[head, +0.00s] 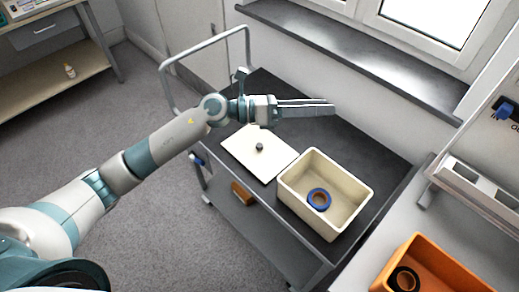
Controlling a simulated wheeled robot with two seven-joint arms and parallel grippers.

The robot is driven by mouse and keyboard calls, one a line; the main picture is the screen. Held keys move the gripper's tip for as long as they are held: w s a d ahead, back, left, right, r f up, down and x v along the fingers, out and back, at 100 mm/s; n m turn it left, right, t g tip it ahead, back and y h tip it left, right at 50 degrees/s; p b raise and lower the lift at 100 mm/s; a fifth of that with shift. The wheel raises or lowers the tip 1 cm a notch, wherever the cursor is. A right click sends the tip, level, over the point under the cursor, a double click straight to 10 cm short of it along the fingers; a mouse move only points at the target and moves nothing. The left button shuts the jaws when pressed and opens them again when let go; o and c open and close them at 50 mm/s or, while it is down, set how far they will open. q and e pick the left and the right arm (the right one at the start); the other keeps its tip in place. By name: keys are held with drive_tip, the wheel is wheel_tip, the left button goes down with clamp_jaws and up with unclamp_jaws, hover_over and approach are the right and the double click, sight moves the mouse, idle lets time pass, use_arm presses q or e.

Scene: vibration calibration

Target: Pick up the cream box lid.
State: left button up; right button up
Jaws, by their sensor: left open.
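The cream box lid (246,158) lies flat on the dark cart top, left of the cream box. A small dark knob (259,146) stands near its middle. The open cream box (293,199) holds a blue ring with a dark centre (319,199). My left gripper (332,107) is open and empty, above the cart behind the lid and the box. Its fingers point right and appear close together from this angle. My right gripper is not in view.
An orange bin (428,249) with a black ring is on the bench at right. A windowsill (340,48) runs behind.

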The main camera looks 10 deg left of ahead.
sight(259, 148)
use_arm(q)
drive_tip(key=w+a+f+m+g+y, duration=0.3)
drive_tip(key=a+f+m+y, duration=0.35)
drive_tip(key=a+f, duration=0.2)
drive_tip(key=w+a+f+y, duration=0.1)
drive_tip(key=w+a+y, duration=0.1)
drive_tip(key=a, duration=0.5)
drive_tip(key=w+a+f+y, duration=0.1)
drive_tip(key=w+a+y, duration=0.1)
drive_tip(key=a+y, duration=0.2)
drive_tip(key=a+m, duration=0.1)
drive_tip(key=a, duration=0.2)
drive_tip(key=shift+g+y, duration=0.3)
drive_tip(key=shift+y, duration=0.05)
drive_tip(key=shift+d+f, duration=0.1)
drive_tip(key=shift+f, duration=0.05)
